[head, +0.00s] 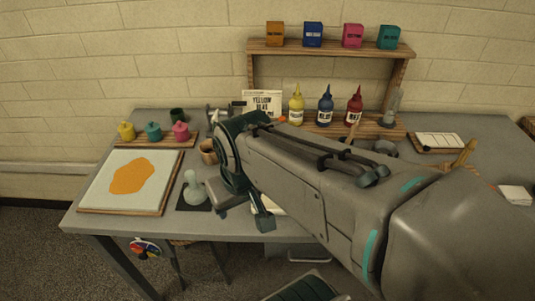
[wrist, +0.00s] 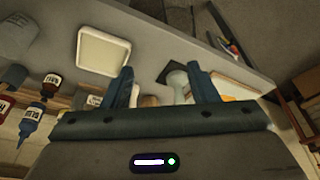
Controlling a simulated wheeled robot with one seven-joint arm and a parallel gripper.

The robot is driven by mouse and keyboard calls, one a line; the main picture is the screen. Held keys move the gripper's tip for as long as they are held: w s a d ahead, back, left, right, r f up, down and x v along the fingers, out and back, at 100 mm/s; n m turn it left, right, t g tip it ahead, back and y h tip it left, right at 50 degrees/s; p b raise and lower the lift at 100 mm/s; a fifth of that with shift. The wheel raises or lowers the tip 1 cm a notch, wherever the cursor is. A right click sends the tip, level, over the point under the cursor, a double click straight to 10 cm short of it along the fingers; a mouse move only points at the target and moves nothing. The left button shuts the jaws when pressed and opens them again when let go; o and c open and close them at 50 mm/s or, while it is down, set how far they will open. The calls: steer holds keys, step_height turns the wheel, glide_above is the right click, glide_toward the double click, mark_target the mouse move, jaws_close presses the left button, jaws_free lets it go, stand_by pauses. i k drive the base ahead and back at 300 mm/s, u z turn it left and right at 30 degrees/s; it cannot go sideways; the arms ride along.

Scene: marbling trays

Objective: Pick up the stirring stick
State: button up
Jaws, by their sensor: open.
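I cannot pick out the stirring stick for certain in either view. A short thin wooden piece (head: 351,131) shows just above my arm in the head view, near the dark red bottle; I cannot tell if it is the stick. My gripper is over the table's middle, and my arm hides much of the tabletop behind it. In the wrist view my gripper (wrist: 160,75) has its two fingers apart with nothing held between them. A pale glass vessel (wrist: 177,79) shows beyond the fingers, and a cream tray (wrist: 103,48) lies to the left.
The grey table (head: 95,220) holds a framed sheet with an orange blot (head: 130,177) at left, small paint jars (head: 152,131) behind it, and a brown cup (head: 208,151). Squeeze bottles (head: 325,106) stand under a wooden shelf (head: 330,49). A wooden figure (head: 464,154) is at right.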

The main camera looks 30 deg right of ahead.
mark_target(356, 125)
steer(key=z, duration=1.45)
steer(key=k, duration=0.4)
steer(key=z, duration=0.1)
steer(key=i, duration=0.45)
